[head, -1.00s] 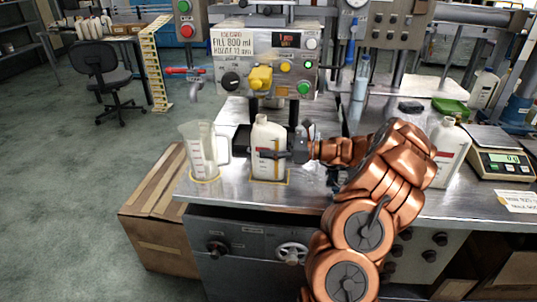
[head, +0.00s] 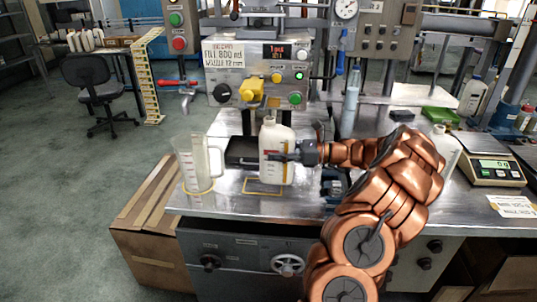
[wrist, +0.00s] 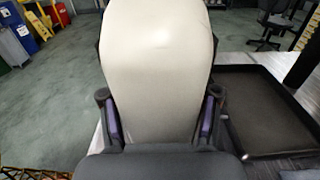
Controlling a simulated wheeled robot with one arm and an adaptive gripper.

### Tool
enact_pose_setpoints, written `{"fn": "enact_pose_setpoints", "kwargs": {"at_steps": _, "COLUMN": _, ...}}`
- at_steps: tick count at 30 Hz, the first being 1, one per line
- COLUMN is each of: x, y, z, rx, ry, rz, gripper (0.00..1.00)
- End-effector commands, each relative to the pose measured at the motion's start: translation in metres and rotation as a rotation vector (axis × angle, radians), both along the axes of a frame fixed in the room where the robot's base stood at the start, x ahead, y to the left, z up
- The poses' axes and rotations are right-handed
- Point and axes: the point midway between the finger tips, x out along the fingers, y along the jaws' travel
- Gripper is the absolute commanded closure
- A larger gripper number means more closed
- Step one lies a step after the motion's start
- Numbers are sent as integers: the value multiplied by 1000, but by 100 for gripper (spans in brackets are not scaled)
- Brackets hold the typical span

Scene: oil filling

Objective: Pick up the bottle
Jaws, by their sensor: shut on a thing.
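The white bottle (head: 277,140) is upright at the middle of the metal bench, with a coloured label strip on its front. My gripper (head: 281,158) reaches it from the right and is shut around its body. In the wrist view the bottle's pale, smooth body (wrist: 155,75) fills the middle, with a finger pad touching it on each side. A yellow outline (head: 247,191) on the bench shows bare below and left of the bottle. The bottle looks slightly raised, but the gap under its base is hard to judge.
A clear measuring jug (head: 196,165) stands close to the left. A black tray (head: 240,152) lies behind the bottle, below the filling machine (head: 258,78). Another white bottle (head: 447,148) is partly hidden behind my arm, near a scale (head: 487,170).

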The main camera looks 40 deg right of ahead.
Motion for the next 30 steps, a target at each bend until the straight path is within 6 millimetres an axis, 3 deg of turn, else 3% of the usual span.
{"fn": "enact_pose_setpoints", "kwargs": {"at_steps": 12, "x": -27, "y": -32, "z": 22, "rx": -1, "ry": -3, "rz": -3, "gripper": 100}}
{"fn": "enact_pose_setpoints", "kwargs": {"at_steps": 30, "x": -54, "y": -62, "z": 44, "rx": 1, "ry": -3, "rz": 1, "gripper": 100}}
